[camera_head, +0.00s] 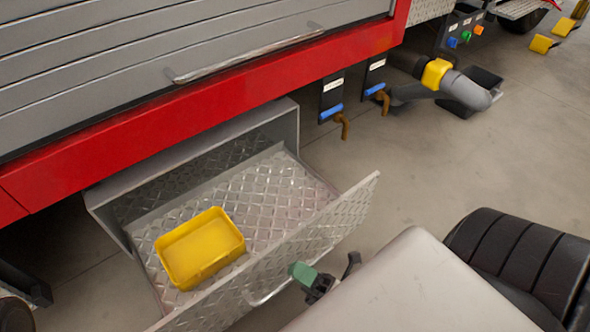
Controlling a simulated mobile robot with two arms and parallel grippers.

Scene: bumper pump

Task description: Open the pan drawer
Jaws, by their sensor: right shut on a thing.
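The pan drawer (310,228) under the red-edged truck body is pulled well out. It is silver diamond-plate metal, and its front panel is tilted across the picture. A yellow pan (200,247) sits on its floor near the left. The drawer's bar handle (262,296) is on the outer face of the front panel. My right gripper (306,279) is at the handle's right end and shut on it; the fingers are partly hidden by my own arm. My left gripper is not in view.
A grey shutter (150,60) with a long bar handle is above the drawer. Two blue-handled valves (331,112) and a grey pipe with a yellow collar (436,73) are to the right. Yellow blocks (543,44) lie at the far right. Concrete floor is clear right of the drawer.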

